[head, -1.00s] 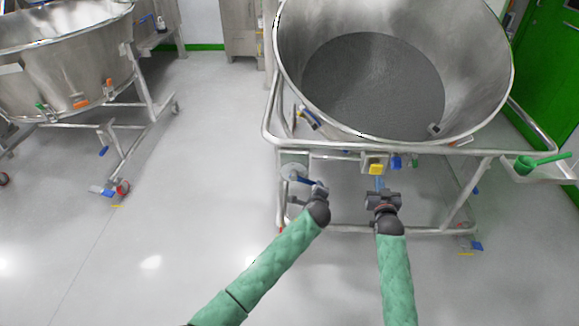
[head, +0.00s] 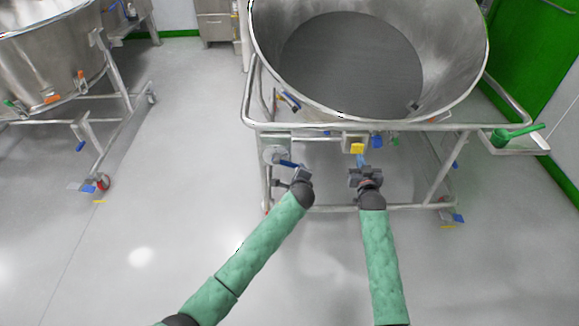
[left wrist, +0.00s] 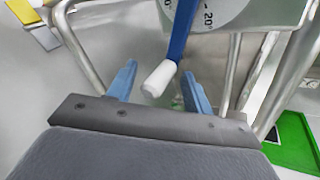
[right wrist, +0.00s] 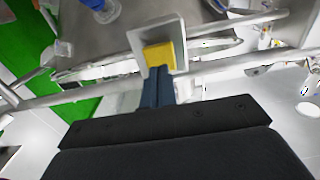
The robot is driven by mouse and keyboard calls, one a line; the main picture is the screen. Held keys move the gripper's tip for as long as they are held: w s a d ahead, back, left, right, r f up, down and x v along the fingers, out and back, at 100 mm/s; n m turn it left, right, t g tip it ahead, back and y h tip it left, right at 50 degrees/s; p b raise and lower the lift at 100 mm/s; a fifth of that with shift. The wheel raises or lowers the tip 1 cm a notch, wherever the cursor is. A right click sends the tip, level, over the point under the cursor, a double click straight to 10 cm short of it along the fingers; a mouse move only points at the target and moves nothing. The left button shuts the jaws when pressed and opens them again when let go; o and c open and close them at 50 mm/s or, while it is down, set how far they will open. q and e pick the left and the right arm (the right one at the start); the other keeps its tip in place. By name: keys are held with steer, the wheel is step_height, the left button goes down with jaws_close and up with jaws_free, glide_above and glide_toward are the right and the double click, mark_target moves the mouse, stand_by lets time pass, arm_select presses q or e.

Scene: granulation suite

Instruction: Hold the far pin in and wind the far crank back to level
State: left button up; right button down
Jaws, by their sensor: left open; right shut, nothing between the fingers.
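The crank has a blue arm (head: 289,163) on a pale round dial (head: 272,152) at the front left of the near steel tub's frame. In the left wrist view its white grip (left wrist: 159,78) hangs below the numbered dial (left wrist: 215,12), tilted. My left gripper (left wrist: 160,88) is open, its blue fingers on either side of the grip in the picture; contact is unclear. The yellow pin (head: 357,148) sits in a metal bracket on the front rail. My right gripper (right wrist: 158,82) is shut and empty, its tips right at the yellow pin face (right wrist: 158,55); whether they press it is unclear.
The steel tub (head: 465,50) holds grey material. A green-handled part (head: 515,135) lies on a side shelf at right. Another wheeled tub (head: 50,60) stands at left. The floor between them is clear.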

mark_target(358, 150)
steer(key=shift+w, duration=1.75)
arm_select(q)
steer(key=c, duration=0.8)
